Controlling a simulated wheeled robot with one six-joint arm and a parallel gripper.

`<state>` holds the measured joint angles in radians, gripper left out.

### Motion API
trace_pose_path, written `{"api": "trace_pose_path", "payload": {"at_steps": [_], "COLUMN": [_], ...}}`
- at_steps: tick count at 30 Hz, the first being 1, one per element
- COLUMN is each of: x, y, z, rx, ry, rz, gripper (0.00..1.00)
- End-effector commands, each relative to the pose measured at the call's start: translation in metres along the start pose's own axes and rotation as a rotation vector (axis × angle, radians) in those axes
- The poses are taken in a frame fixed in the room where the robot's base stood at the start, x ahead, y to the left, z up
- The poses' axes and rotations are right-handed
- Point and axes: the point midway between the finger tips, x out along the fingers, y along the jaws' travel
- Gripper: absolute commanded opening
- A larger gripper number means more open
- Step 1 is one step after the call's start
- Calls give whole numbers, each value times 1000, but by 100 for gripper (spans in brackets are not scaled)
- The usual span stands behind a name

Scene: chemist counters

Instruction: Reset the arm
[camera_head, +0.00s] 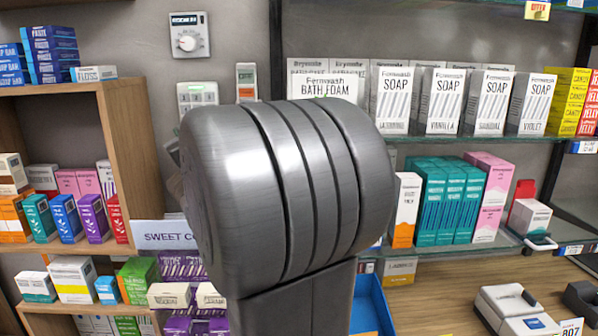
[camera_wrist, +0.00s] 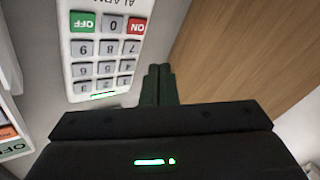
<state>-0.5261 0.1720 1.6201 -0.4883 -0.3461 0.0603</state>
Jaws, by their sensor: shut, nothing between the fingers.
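My gripper (camera_wrist: 158,85) shows in the wrist view with its two dark fingers together, shut and empty. A white alarm keypad (camera_wrist: 103,55) is upside down at the upper left of that view, with number keys, a green OFF key and a red ON key. The fingertips are beside the keypad's edge in the picture; I cannot tell the depth between them. In the head view my grey arm (camera_head: 290,190) fills the middle and hides my gripper.
A wooden shelf (camera_head: 128,150) with several small boxes stands at the left. Glass shelves (camera_head: 470,139) with soap cartons (camera_head: 446,100) are at the right. A wooden counter (camera_head: 430,300) at lower right holds a white device (camera_head: 512,308). A dial (camera_head: 188,36) is on the wall.

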Motion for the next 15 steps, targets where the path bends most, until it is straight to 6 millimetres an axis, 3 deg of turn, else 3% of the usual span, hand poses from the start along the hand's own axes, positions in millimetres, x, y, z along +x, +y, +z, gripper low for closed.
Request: {"api": "trace_pose_path", "payload": {"at_steps": [15], "x": [-4], "y": [-2], "z": [-8], "rx": [-40], "ry": [248], "rz": [-17], "gripper": [0]}}
